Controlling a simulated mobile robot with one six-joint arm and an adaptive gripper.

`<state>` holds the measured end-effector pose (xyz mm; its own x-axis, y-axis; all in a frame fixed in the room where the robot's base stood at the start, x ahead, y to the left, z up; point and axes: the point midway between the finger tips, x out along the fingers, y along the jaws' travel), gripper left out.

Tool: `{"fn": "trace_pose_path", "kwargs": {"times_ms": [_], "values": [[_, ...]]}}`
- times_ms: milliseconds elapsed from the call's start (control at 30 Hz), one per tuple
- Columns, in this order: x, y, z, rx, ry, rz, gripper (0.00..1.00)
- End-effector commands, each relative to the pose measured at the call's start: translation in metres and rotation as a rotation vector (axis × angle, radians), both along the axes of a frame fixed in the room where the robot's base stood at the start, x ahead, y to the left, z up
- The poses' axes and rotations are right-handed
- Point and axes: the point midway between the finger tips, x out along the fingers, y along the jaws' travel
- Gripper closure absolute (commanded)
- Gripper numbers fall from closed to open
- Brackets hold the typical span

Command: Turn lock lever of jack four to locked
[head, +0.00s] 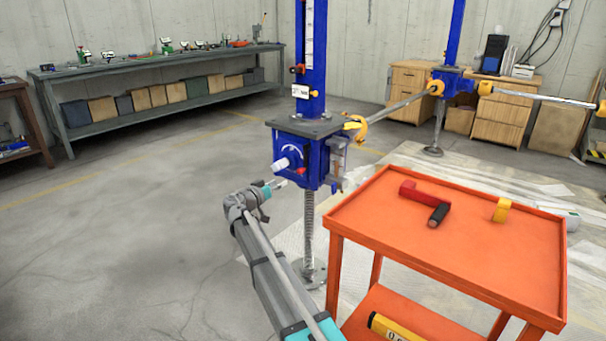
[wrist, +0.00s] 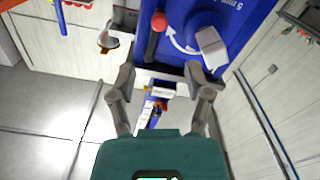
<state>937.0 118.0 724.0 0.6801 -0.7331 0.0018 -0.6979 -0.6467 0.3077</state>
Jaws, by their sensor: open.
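A blue screw jack (head: 313,165) stands upright on a threaded spindle in the middle of the head view. Its blue housing (wrist: 215,25) fills the top right of the wrist view, with a white curved arrow and a pale grey stub (wrist: 212,45). A red-tipped lever (wrist: 158,22) sits beside the arrow, and a small red part shows on the housing in the head view (head: 301,171). My gripper (wrist: 162,78) is open and empty, its fingers just short of the lever. In the head view my gripper (head: 275,184) is left of and below the housing. No jack number is readable.
An orange cart (head: 450,240) stands close at right, with a red-and-black tool (head: 424,200) and a yellow piece (head: 501,210) on top. A shaft (head: 395,105) joins the jack to another blue jack (head: 450,85) behind. The floor at left is clear.

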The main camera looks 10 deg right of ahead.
Motion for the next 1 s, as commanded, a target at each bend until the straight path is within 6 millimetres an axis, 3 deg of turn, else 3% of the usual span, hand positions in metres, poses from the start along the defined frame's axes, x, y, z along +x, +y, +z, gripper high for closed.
{"fn": "trace_pose_path", "kwargs": {"times_ms": [467, 1000], "values": [[0.008, -0.009, 0.0, 0.0, 0.002, -0.003, 0.36], [0.058, -0.062, 0.0, 0.0, 0.002, -0.002, 0.36]]}}
